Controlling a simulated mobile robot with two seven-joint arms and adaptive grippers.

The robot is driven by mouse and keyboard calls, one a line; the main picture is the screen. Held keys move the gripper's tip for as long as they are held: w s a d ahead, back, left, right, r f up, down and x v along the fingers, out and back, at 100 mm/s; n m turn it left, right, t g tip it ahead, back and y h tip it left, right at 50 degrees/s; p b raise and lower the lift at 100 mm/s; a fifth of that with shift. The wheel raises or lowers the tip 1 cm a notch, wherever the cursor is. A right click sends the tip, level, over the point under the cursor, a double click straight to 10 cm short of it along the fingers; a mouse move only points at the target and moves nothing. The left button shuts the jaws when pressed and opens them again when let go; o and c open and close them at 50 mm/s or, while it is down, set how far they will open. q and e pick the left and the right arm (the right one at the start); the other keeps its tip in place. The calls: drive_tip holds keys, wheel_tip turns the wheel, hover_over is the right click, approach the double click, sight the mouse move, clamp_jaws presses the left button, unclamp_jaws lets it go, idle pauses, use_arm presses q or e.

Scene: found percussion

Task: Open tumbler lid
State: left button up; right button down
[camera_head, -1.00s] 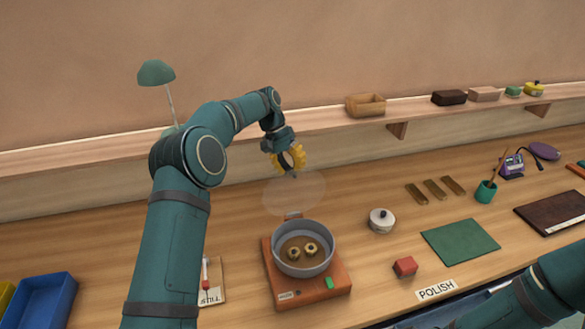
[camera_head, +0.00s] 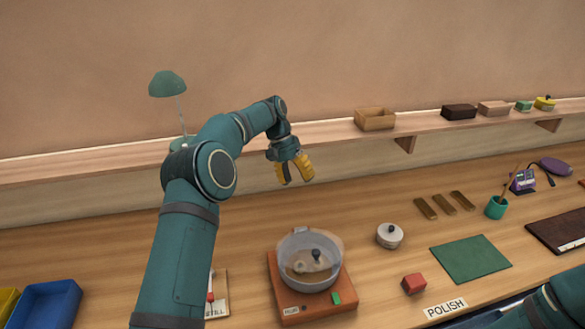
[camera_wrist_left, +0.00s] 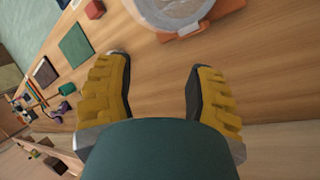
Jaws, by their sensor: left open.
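The tumbler (camera_head: 278,277) is a grey drum on an orange-brown base with a green switch (camera_head: 336,298). Its clear lid (camera_head: 327,248) with a dark knob (camera_head: 315,255) lies over the drum, looking slightly off-centre; whether it is fully seated I cannot tell. The brass pieces inside are blurred through it. My left gripper (camera_head: 295,170), with yellow fingers, is open and empty, above and behind the tumbler, clear of the knob. In the left wrist view the tumbler base (camera_wrist_left: 222,10) and lid show at the top edge, beyond the open fingers (camera_wrist_left: 158,85). My right gripper is out of view.
A lidded white pot (camera_head: 390,236), a red block (camera_head: 414,283) and a green mat (camera_head: 471,258) lie to the right. A shelf (camera_head: 330,147) with a wooden box (camera_head: 374,118) runs behind. Blue bin (camera_head: 45,304) at left. The bench behind the tumbler is clear.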

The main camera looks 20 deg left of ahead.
use_arm(q)
drive_tip(key=shift+v, duration=2.8)
